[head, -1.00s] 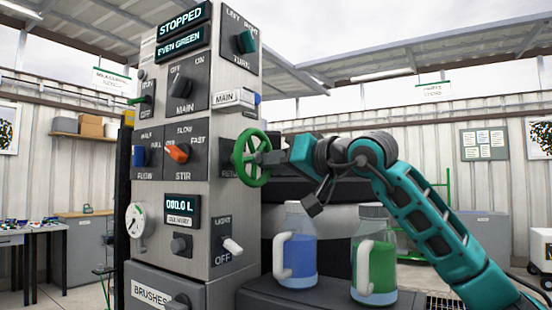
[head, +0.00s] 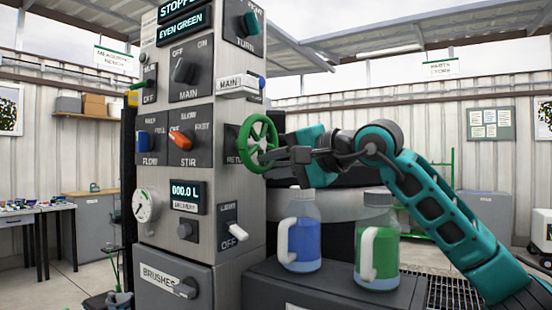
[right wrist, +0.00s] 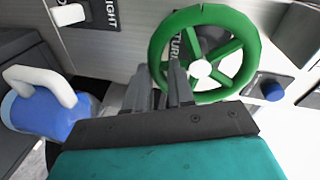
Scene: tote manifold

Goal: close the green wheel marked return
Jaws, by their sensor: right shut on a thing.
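The green wheel (head: 262,143) sits on the right side of the grey panel column; part of its "RETURN" label shows behind it. Its spokes and pale hub (right wrist: 201,68) show in the right wrist view. My right gripper (head: 277,154) is at the wheel's lower right rim in the head view. In the right wrist view its two fingers (right wrist: 173,82) are at the lower left of the rim, shut on it. The fingertips are partly hidden by the rim. My left gripper is not in view.
A blue jug (head: 299,235) and a green jug (head: 376,245) stand on a dark ledge (head: 325,290) below my right arm. The panel column (head: 225,200) carries several other knobs, including an orange stir knob (head: 181,139) and a white light switch (head: 238,233).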

